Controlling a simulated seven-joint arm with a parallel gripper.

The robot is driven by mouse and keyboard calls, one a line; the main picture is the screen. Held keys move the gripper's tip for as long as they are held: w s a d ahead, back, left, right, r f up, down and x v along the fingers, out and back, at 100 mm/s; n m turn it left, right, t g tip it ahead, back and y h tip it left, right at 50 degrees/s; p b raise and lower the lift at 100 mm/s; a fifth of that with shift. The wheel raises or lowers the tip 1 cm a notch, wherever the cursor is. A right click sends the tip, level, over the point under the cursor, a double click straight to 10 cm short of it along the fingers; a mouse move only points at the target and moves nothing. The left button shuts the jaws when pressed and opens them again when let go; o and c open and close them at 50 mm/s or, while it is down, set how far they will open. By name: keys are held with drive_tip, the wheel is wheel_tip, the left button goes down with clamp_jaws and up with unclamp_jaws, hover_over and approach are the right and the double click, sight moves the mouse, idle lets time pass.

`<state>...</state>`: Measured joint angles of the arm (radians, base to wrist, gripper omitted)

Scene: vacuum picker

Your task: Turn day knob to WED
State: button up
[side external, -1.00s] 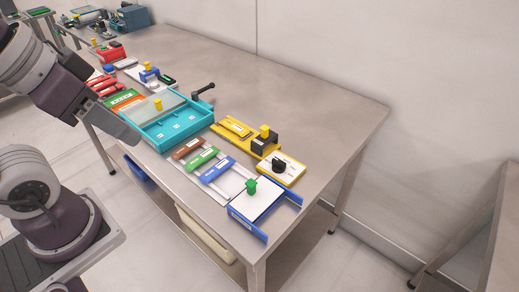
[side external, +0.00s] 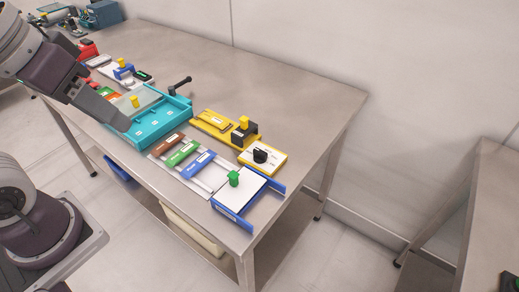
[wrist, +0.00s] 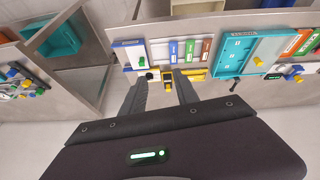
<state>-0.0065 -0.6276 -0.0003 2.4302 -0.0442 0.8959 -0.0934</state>
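The day knob (side external: 262,155) is a small black dial on a white plate with a yellow edge, near the table's right end. Its lettering is too small to read, so I cannot tell which day it points to. In the wrist view the dial (wrist: 149,76) is partly hidden beside the left fingertip.
A yellow rail with a black block (side external: 244,132) and yellow knob stands beside the dial. A blue-sided white panel with a green knob (side external: 234,178) lies in front. The teal tray (side external: 150,133) and a black lever (side external: 180,84) are left. The table's back is clear.

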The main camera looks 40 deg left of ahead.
drive_tip(key=w+d+n+g+h, duration=0.15)
drive_tip(key=w+n, duration=0.35)
drive_tip(key=w, duration=0.5)
drive_tip(key=n+g+h, duration=0.3)
drive_tip(key=n+g, duration=0.1)
drive_tip(key=n, duration=0.8)
approach(260, 151)
drive_tip(key=f, duration=0.1)
drive_tip(key=shift+t, duration=0.25)
drive_tip(key=x, duration=0.6)
drive_tip(key=shift+s+d, duration=0.15)
drive_tip(key=shift+d, duration=0.15)
drive_tip(key=shift+d+f, duration=0.25)
drive_tip(key=shift+f, duration=0.35)
drive_tip(key=shift+y, duration=0.25)
clamp_jaws()
